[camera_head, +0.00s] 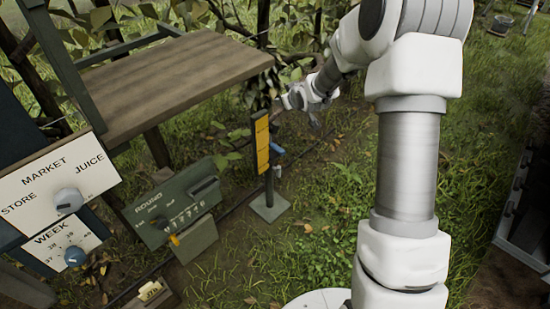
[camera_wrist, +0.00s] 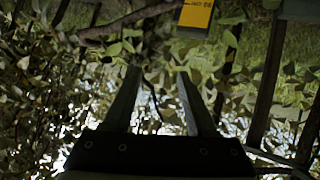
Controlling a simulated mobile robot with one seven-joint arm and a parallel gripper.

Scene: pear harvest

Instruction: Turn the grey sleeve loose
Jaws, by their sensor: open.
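My gripper (camera_wrist: 158,72) shows in the wrist view with its two dark fingers apart and nothing between them. In the head view my arm reaches away, and its end is above and beside a post with a yellow plate (camera_head: 262,143). A small blue fitting (camera_head: 277,150) is on the right side of that post, with a small greyish part just below it. I cannot tell whether that part is the grey sleeve. In the wrist view, the yellow plate (camera_wrist: 196,14) is at the top, beyond the fingertips and to the right. No sleeve is clear there.
A wooden table (camera_head: 170,85) stands at the upper left. A green box marked ROUND (camera_head: 160,222) and a white MARKET panel (camera_head: 40,190) with knobs are at the left. The post's base (camera_head: 268,207) stands on grass. Branches and leaves fill the wrist view.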

